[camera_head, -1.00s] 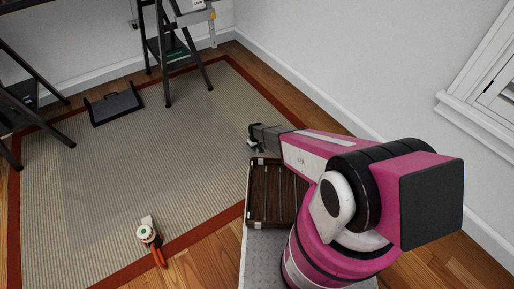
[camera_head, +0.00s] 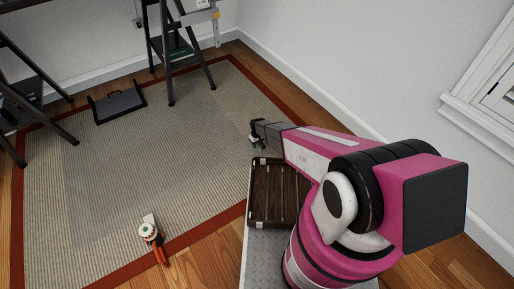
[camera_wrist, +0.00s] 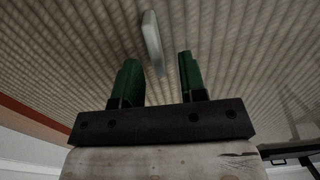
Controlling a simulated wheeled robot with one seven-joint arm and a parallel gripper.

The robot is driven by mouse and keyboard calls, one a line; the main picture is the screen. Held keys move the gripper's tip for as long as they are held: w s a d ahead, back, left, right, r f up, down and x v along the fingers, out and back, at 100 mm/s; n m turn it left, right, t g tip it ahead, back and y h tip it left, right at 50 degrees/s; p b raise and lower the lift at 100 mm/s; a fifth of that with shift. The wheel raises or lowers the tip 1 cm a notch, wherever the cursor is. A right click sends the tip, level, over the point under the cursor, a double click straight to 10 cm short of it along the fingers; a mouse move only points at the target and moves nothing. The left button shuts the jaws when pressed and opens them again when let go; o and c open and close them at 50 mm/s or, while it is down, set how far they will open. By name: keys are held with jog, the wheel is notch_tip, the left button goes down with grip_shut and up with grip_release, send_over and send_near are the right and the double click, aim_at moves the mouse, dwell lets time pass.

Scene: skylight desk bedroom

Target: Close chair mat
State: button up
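A large beige ribbed mat or rug (camera_head: 130,180) with a red-brown border lies flat on the wood floor. A faint clear sheet seems to lie over part of it, but its edges are hard to tell. My gripper (camera_head: 256,142) is over the right part of the rug. In the wrist view my gripper (camera_wrist: 158,75) shows two green fingers, apart, with nothing clearly held. A pale slim bar (camera_wrist: 152,40) shows beyond the fingertips against the ribbed surface. I cannot tell what it is or whether it touches a finger.
A brown slatted crate (camera_head: 270,210) sits just below my gripper. A black footrest (camera_head: 118,104) and dark trestle legs (camera_head: 168,60) stand at the back. A wall runs along the right.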

notch_tip(320, 180, up, 7)
jog(key=shift+r, duration=0.1)
dwell(0.3)
jog(key=s+d+r+m, duration=0.1)
jog(key=s+d+r, duration=0.2)
jog(key=d+r, duration=0.35)
jog(key=s+d+r+m, duration=0.1)
jog(key=s+d+r, duration=0.2)
jog(key=r, duration=0.7)
jog(key=s+d+r+m, duration=0.25)
jog(key=d+r, duration=0.25)
jog(key=r, duration=0.4)
jog(key=s+d+r+m, duration=0.1)
jog(key=s+d+r, duration=0.4)
jog(key=s+r, duration=0.2)
jog(key=s+d+r+m, duration=0.1)
jog(key=s+d+r, duration=0.4)
jog(key=r, duration=0.5)
jog(key=shift+s+d+r+m, duration=0.2)
jog(key=shift+s+d+m, duration=0.15)
jog(key=shift+s, duration=0.8)
